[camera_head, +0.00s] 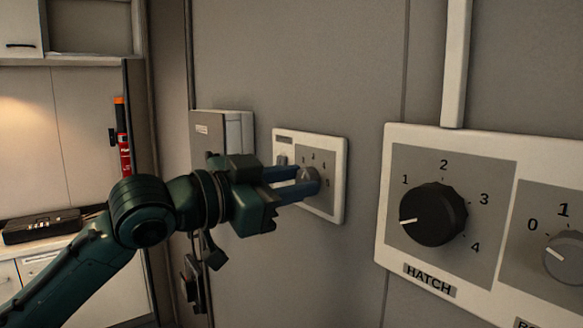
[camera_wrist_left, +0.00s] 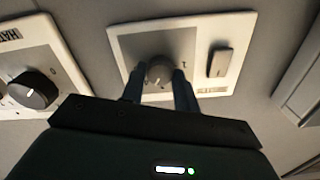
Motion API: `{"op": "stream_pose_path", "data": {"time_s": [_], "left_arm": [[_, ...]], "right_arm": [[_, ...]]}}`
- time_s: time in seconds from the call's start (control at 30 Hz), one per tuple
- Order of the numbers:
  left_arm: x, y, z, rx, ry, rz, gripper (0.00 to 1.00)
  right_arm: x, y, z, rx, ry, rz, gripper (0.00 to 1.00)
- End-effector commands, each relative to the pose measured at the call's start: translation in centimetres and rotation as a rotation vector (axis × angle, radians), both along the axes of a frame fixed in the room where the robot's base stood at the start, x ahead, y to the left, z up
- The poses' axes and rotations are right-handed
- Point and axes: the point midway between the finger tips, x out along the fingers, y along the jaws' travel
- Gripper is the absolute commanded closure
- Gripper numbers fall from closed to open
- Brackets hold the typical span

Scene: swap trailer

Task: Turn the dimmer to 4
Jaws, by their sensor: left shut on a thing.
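A small grey knob (camera_head: 312,179), taken to be the dimmer, sits on a small white-framed wall panel (camera_head: 338,190) with digits around it. It also shows in the left wrist view (camera_wrist_left: 158,70). My left gripper (camera_head: 306,180) reaches in from the left, its two blue fingers closed around the knob. In the left wrist view the fingertips (camera_wrist_left: 158,78) are on either side of the knob. The knob's exact setting and the panel's label are too small or hidden to read. My right gripper is in neither view.
A larger panel at the right holds a black HATCH knob (camera_head: 434,214) and a cut-off grey knob (camera_head: 566,258). A small switch (camera_wrist_left: 221,63) shares the small panel. A grey wall box (camera_head: 215,130) stands left of it. A red extinguisher (camera_head: 123,140) hangs farther back.

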Motion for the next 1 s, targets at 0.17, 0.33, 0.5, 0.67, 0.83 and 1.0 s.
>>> {"op": "stream_pose_path", "data": {"time_s": [0.17, 0.33, 0.5, 0.67, 0.83, 1.0], "left_arm": [[-0.01, 0.03, 0.30, 0.073, -0.103, 0.000, 0.92], [-0.01, 0.03, 0.24, 0.125, -0.175, 0.000, 0.92], [-0.02, 0.00, 0.15, 0.157, -0.220, 0.000, 0.92], [-0.04, -0.02, 0.12, 0.169, -0.239, -0.001, 0.92], [-0.05, -0.03, 0.11, 0.171, -0.243, -0.001, 0.92], [-0.06, -0.03, 0.10, 0.170, -0.242, -0.001, 0.92]], "right_arm": [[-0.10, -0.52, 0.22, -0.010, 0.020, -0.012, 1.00], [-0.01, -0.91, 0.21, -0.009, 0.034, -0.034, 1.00], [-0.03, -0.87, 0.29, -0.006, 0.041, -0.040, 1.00], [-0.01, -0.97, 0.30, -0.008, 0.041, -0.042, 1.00], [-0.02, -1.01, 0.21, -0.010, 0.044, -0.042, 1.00], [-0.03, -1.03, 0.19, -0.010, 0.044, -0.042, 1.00]]}}
